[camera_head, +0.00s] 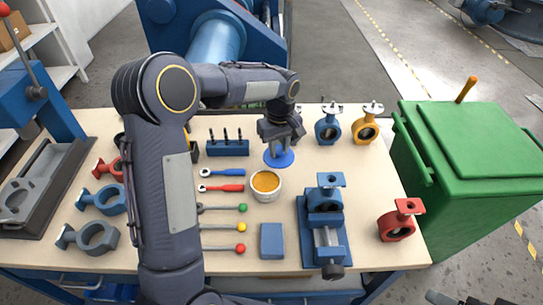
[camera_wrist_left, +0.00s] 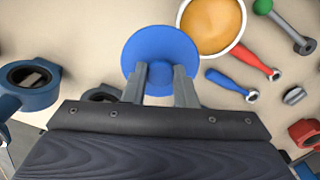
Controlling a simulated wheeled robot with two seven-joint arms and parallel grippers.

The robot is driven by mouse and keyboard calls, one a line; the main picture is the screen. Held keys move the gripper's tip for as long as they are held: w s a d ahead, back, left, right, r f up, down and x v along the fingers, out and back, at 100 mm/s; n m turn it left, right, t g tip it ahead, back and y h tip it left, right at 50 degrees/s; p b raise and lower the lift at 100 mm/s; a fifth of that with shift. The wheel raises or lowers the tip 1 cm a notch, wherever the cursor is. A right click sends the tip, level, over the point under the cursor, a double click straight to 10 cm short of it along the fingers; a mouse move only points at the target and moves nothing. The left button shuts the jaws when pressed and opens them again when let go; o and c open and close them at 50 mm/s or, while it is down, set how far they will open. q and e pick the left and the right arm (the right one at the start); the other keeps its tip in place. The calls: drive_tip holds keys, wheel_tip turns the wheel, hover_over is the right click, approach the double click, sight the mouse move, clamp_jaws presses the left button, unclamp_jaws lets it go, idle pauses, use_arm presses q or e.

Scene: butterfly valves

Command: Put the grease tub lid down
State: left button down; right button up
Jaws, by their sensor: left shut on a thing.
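The grease tub lid (camera_head: 278,160) is a blue disc, behind the open tub in the head view. It also shows in the left wrist view (camera_wrist_left: 160,42). My left gripper (camera_head: 281,148) points down and is shut on the lid near its middle; its two fingers (camera_wrist_left: 160,72) stand over the disc in the wrist view. Whether the lid touches the bench or hangs just above it, I cannot tell. The white grease tub (camera_head: 265,195) stands open, with orange-yellow grease inside. It also shows in the wrist view (camera_wrist_left: 241,38). My right gripper is not in view.
A blue block with pins (camera_head: 228,148) is left of the lid. Blue (camera_head: 327,128) and yellow (camera_head: 365,129) valves stand to its right. Wrenches, rods and a blue box (camera_head: 272,241) lie nearer, beside a vise (camera_head: 325,225). Bare bench lies right of the tub.

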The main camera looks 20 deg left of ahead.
use_arm(q)
drive_tip(key=a+f, duration=0.1)
drive_tip(key=w+a+f, duration=0.1)
drive_tip(key=f, duration=0.1)
drive_tip(key=w+a+f, duration=0.1)
drive_tip(key=shift+w+f, duration=0.1)
drive_tip(key=shift+f, duration=0.25)
drive_tip(key=shift+w+a+f+p, duration=0.15)
drive_tip(key=shift+f+p, duration=0.15)
drive_tip(key=shift+f, duration=1.5)
drive_tip(key=shift+f, duration=0.1)
drive_tip(key=c, duration=1.2)
unclamp_jaws()
drive_tip(key=shift+o, duration=0.2)
